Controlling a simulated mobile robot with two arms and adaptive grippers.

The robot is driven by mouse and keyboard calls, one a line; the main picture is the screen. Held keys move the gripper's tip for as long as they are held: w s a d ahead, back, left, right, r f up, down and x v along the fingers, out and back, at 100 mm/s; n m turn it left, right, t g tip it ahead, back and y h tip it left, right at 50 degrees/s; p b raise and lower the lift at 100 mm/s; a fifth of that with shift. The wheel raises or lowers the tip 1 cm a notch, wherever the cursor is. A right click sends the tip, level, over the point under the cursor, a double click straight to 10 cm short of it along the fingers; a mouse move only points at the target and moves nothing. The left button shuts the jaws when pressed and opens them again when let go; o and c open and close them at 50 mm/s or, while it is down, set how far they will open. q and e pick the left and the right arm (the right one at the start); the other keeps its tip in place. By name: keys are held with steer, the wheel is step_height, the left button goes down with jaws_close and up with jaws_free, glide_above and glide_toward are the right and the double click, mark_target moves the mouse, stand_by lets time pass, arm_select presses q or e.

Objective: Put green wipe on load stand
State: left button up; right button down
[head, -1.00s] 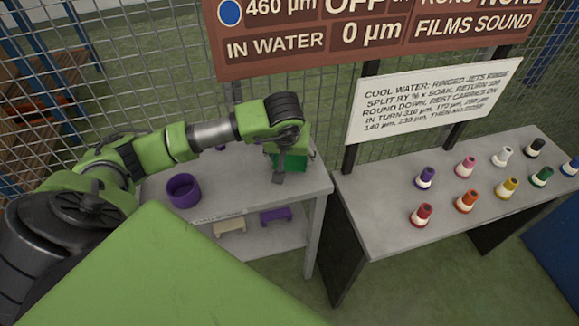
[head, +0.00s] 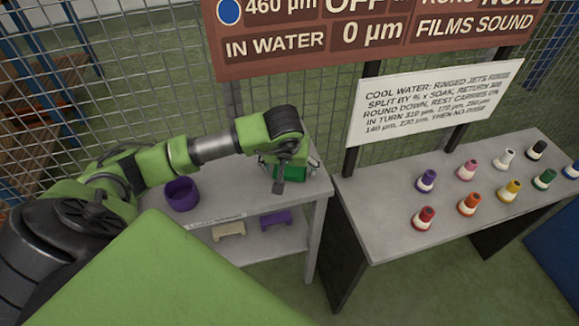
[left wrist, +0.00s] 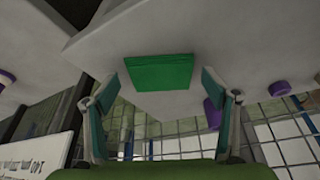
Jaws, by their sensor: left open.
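The green wipe (head: 291,173) is a flat green block at the right end of the grey shelf stand's top (head: 232,185), partly hidden by my left wrist. In the left wrist view the wipe (left wrist: 159,73) lies on the pale grey top near its edge. My left gripper (left wrist: 160,90) is open, with one finger on each side of the wipe and gaps between. In the head view my left gripper (head: 285,180) is over the wipe, its fingers mostly hidden. A label on the stand's front edge is too small to read. My right gripper is not in view.
A purple ring-shaped cup (head: 182,194) stands on the same top, left of the wipe. A beige piece (head: 229,230) and a purple piece (head: 275,219) are on the shelf below. A separate grey table (head: 390,215) at right holds several coloured nozzles. Wire mesh and signs stand behind.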

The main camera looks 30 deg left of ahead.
arm_select(q)
steer(key=v, duration=1.2)
steer(key=shift+r+b, duration=0.15)
steer(key=shift+b, duration=0.3)
